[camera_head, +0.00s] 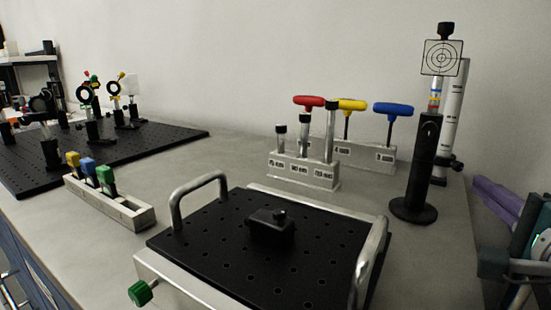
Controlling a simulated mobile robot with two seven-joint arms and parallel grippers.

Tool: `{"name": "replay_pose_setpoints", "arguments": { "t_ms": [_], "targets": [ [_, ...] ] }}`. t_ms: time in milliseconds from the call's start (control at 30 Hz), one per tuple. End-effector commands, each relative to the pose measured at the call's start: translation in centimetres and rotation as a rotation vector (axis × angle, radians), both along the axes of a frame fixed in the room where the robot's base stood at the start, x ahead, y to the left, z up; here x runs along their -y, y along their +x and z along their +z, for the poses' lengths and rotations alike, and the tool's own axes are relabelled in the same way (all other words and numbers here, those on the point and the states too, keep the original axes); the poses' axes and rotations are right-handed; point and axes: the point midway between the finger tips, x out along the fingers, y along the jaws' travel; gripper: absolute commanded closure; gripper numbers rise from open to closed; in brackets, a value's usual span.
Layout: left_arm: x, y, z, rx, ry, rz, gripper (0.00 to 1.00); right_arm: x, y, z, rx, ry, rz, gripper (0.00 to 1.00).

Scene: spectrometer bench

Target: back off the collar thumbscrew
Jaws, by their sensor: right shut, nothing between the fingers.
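A pale graduated rod (453,105) stands at the right behind a black post holder (423,165). A small black knob (457,166) sticks out low on the rod's right side and looks like the collar thumbscrew, though I cannot tell for certain. The collar is mostly hidden by the holder. My right gripper (477,184) has purple fingers that are shut and empty, to the right of the rod and apart from the knob. My left gripper is out of view.
A black breadboard (205,235) with raised metal handles and a green knob (140,292) is in front. Behind it is a rack (318,174) with posts and colored T-handle tools. A block (125,210) with colored pieces and an optics board (185,134) are left.

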Motion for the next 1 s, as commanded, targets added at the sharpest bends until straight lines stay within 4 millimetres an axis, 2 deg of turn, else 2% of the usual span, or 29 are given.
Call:
{"name": "replay_pose_setpoints", "arguments": {
  "t_ms": [267,433,700,1000],
  "targets": [
    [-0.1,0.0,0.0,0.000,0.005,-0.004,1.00,0.0,0.0,0.0,0.000,0.004,0.001,1.00],
    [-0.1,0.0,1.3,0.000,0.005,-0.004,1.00,0.1,0.0,1.1,-0.008,0.099,0.015,1.00],
    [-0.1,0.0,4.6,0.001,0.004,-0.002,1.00,0.9,-0.2,3.0,-0.067,0.519,0.045,1.00],
    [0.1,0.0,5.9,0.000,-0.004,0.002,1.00,1.7,-0.6,3.1,-0.136,0.924,0.018,1.00]
  ]
}}
